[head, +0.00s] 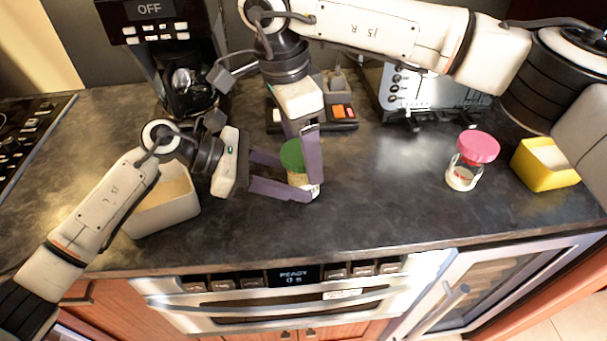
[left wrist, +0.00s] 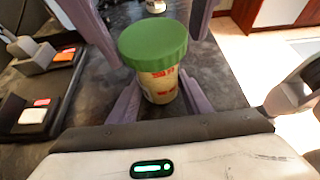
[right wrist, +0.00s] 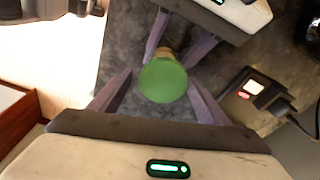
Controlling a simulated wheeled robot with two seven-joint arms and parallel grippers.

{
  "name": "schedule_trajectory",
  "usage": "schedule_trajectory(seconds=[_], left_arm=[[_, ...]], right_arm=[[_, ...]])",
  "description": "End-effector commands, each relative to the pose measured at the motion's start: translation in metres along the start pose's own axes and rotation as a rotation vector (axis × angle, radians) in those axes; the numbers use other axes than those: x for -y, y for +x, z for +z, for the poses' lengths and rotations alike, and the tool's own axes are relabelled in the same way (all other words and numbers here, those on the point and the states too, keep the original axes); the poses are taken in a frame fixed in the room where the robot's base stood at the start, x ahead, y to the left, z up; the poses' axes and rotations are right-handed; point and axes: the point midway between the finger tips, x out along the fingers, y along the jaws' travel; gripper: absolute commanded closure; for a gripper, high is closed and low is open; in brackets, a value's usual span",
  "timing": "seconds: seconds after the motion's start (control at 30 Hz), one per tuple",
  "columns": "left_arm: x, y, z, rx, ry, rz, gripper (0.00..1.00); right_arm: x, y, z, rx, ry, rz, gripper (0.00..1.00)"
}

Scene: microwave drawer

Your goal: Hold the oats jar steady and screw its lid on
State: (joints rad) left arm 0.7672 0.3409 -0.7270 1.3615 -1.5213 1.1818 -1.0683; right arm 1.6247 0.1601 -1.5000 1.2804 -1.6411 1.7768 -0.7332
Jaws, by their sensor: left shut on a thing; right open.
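The oats jar (head: 296,180) stands upright on the dark counter, with pale contents and red print. Its green lid (head: 291,154) sits on top; whether it is threaded cannot be told. My left gripper (head: 302,180) comes from the left, shut on the jar's body below the lid. The jar (left wrist: 160,88) and lid (left wrist: 153,44) also show in the left wrist view. My right gripper (right wrist: 160,88) reaches down from above, open, its fingers on either side of the lid (right wrist: 163,80) with gaps visible in its wrist view.
A beige bin (head: 165,210) stands left of the jar, by a coffee maker (head: 180,70). A toaster (head: 430,95) stands at the back. A pink-lidded jar (head: 471,160) and a yellow container (head: 545,165) stand at the right. The counter between the two jars is clear.

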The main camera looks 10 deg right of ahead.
Motion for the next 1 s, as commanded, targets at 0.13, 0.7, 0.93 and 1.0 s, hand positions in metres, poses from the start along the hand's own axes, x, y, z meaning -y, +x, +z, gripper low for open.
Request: schedule_trajectory(seconds=[0.13,0.7,0.93,1.0], left_arm=[[0.001,0.0,0.001,0.001,0.001,-0.002,0.96],[0.001,0.001,0.001,0.001,0.002,-0.003,0.96],[0.001,0.001,0.001,0.001,0.002,-0.004,0.96],[0.001,0.001,0.001,0.001,0.002,-0.003,0.96]], right_arm=[[0.001,-0.011,-0.002,0.0,0.001,-0.004,0.3],[0.001,-0.049,-0.007,0.001,0.0,-0.003,0.3],[0.001,-0.048,-0.007,0.001,0.0,-0.003,0.3],[0.001,-0.048,-0.007,0.001,0.0,-0.003,0.3]])
